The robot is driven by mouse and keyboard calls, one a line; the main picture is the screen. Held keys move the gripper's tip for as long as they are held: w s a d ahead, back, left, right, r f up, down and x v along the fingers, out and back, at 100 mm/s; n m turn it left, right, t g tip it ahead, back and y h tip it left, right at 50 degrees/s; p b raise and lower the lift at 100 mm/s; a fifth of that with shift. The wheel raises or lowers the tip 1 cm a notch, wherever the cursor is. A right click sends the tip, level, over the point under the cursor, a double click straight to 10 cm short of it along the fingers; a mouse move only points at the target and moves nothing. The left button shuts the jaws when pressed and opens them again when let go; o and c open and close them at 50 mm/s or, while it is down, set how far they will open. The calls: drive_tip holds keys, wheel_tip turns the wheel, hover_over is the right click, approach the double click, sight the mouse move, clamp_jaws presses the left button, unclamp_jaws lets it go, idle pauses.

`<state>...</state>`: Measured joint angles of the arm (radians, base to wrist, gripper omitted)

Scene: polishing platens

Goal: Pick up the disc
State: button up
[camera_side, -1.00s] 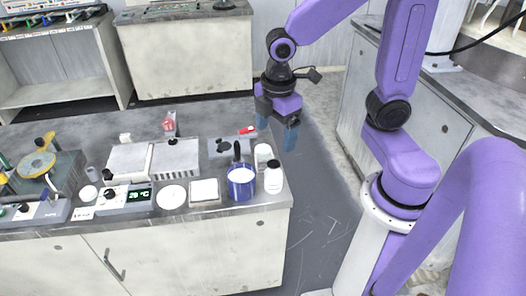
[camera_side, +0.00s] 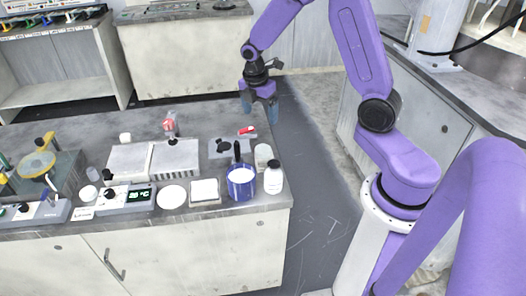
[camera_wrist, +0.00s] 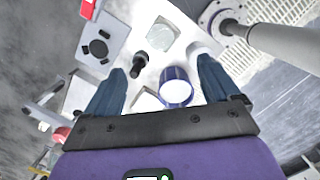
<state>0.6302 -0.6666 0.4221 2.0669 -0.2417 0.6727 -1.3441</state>
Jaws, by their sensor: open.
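A dark round disc (camera_side: 223,146) lies on a grey square plate (camera_side: 214,154) near the right end of the bench. In the wrist view the dark disc (camera_wrist: 98,48) shows at upper left, with small dark pieces around it. A white round disc (camera_side: 172,197) lies at the bench's front edge; I cannot tell which disc the task means. My gripper (camera_side: 259,106) is above the bench's back right corner, apart from both discs, its fingers pointing down. In the wrist view my gripper (camera_wrist: 160,68) has its blue fingers spread, with nothing held between them.
A blue cup with white contents (camera_side: 241,183), a white bottle (camera_side: 273,178), a pale jar (camera_side: 263,156) and an upright black-handled item (camera_side: 237,151) crowd the right end. A red item (camera_side: 247,130) lies behind the plate. Hotplates and instruments fill the left.

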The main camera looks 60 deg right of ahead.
hover_over(263, 149)
wheel_tip(263, 149, down, 9)
drive_tip(key=shift+a+f, duration=0.1)
drive_tip(key=shift+f, duration=2.75)
drive_tip(key=c, duration=1.2)
